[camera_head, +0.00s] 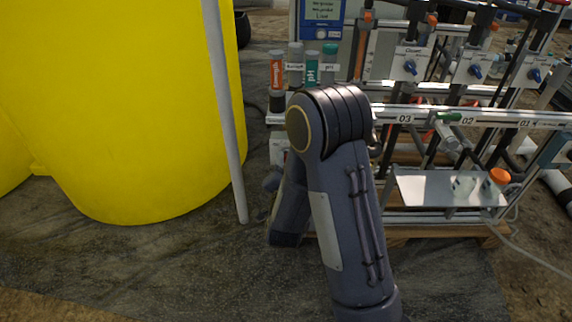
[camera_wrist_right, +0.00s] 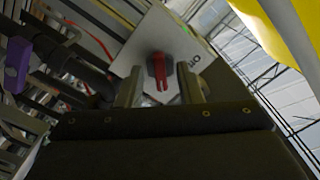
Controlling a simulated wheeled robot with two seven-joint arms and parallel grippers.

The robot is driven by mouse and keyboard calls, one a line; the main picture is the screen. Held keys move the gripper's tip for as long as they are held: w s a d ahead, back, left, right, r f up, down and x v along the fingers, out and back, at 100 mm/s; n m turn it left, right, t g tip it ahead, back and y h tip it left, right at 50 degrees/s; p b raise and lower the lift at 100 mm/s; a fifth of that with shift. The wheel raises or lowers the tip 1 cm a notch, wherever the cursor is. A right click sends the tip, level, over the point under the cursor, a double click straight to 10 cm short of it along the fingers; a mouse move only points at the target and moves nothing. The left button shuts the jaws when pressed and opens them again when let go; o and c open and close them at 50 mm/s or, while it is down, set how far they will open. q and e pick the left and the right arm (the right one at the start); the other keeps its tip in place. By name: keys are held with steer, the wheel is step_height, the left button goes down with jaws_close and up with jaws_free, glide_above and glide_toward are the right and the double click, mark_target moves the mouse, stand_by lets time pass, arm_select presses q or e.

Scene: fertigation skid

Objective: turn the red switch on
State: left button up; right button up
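The red switch (camera_wrist_right: 161,78) shows in the right wrist view as a red handle on a dark round base, on a pale tilted plate (camera_wrist_right: 135,58) with dark lettering. My right gripper (camera_wrist_right: 160,88) is open, with one finger on each side of the red handle. Gaps show between the handle and both fingers, so I see no grip on it; the depth between them is hard to judge. In the head view my right arm covers the switch area, and I cannot make out the switch or the fingertips there. My left gripper is in neither view.
A large yellow tank (camera_head: 120,100) and a grey upright pole (camera_head: 226,110) stand at left. The skid's pipe rack, with blue-handled valves (camera_head: 410,67) and a numbered rail (camera_head: 480,117), fills the right. Capped tubes (camera_head: 277,72) stand behind my arm. A metal shelf (camera_head: 425,188) holds small bottles.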

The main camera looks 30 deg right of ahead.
steer(key=p+v, duration=0.1)
steer(key=v, duration=0.7)
steer(key=shift+w, duration=0.15)
stand_by(0.3)
steer(key=s+a+r+n+g+y+p, duration=0.2)
steer(key=s+a+r+n+g+y, duration=0.45)
steer(key=y, duration=0.55)
steer(key=s+r+n+g+y, duration=0.1)
steer(key=s+r+n+g, duration=0.2)
steer(key=s+n, duration=0.75)
steer(key=s+r+m+p, duration=0.1)
steer(key=s+r+p, duration=0.1)
steer(key=r+p, duration=1.6)
steer(key=s+r+m+p, duration=0.2)
steer(key=r+p, duration=1.7)
steer(key=p, duration=0.1)
steer(key=shift+r, duration=0.25)
